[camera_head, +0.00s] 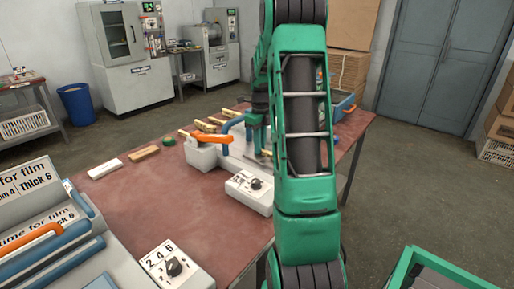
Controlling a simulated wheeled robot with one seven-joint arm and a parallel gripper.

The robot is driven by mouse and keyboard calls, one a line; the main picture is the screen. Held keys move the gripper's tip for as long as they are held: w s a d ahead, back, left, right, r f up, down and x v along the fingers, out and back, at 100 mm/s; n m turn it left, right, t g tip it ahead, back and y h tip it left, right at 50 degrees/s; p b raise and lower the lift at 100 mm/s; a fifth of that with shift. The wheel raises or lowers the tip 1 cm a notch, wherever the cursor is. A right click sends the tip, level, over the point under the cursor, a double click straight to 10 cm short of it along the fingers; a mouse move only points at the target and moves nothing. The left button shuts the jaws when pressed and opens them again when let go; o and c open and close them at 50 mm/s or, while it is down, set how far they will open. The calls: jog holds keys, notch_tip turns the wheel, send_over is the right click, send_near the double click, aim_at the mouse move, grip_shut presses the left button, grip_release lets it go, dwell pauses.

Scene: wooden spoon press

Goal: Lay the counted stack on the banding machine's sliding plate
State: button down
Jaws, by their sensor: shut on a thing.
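The grey-white banding machine (203,156) with an orange handle (212,138) stands on the red-brown table, with a dial box (249,191) in front. My green gripper (262,150) is over or just behind the right part of this machine, partly covered by my own arm. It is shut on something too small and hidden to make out. I cannot tell the counted stack apart, nor whether anything touches the sliding plate. The sliding plate is not clearly visible.
A wooden block (144,153), a white block (105,169) and a green roll (169,141) lie left of the machine. Several wooden pieces lie behind it. A second machine (40,240) stands front left. The table (150,205) is bare between. A blue crate (342,106) stands behind.

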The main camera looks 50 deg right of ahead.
jog(key=c, duration=1.7)
grip_release()
jog(key=shift+f, duration=0.1)
jog(key=shift+c, duration=0.2)
notch_tip(320, 180, up, 11)
jog(key=s+a+r+n, duration=0.3)
jog(key=s+a+n, duration=0.2)
jog(key=a+n, duration=0.15)
jog(key=s+a+f+n, duration=0.3)
jog(key=s+a+n, duration=0.6)
jog(key=s+n, duration=0.2)
jog(key=s+a+f+n, duration=0.3)
jog(key=s+a+n, duration=0.7)
jog(key=s+n, duration=0.1)
jog(key=shift+s+f, duration=0.25)
jog(key=shift+f, duration=0.1)
jog(key=shift+d, duration=0.1)
